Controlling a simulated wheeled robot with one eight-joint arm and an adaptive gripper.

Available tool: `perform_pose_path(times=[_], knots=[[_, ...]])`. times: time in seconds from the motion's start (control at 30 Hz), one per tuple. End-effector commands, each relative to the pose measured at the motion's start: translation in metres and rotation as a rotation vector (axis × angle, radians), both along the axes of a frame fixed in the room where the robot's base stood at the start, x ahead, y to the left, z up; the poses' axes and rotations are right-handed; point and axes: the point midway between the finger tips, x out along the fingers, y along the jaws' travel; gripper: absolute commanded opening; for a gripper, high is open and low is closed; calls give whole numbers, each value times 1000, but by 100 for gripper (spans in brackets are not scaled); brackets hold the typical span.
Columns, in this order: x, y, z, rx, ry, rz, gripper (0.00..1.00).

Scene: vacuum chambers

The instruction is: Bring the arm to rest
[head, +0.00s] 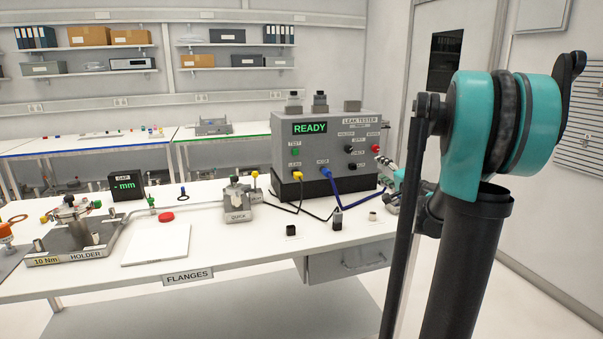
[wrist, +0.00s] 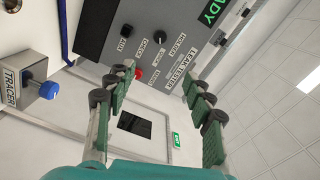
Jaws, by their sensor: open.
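My arm stands at the right of the head view, with a teal joint and a dark link in front. My gripper (head: 387,158) shows partly behind that link, just right of the grey leak tester (head: 320,130). In the wrist view my gripper (wrist: 158,82) is open, its two green-padded fingers apart with nothing between them. The leak tester's panel (wrist: 150,45) is beyond the fingers, tilted in the picture. I cannot tell how far the fingertips are from it. The lower part of the gripper is hidden in the head view.
The white table (head: 270,245) carries the holder (head: 70,245), a white sheet (head: 157,245), the QUICK block (head: 237,205) and small parts. Blue and black cables run from the tester. The tracer box (wrist: 25,95) shows at the wrist view's left. Floor right of the table is clear.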

Motion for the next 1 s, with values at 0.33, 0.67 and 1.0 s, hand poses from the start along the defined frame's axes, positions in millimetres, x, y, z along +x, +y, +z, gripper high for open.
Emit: perform_pose_path(times=[0.33, 0.67, 1.0], knots=[[-19, 33, -18, -84, 50, 66, 53], [-69, 90, -62, -270, 163, 197, 53], [-207, 148, -177, -699, 455, 433, 53]])
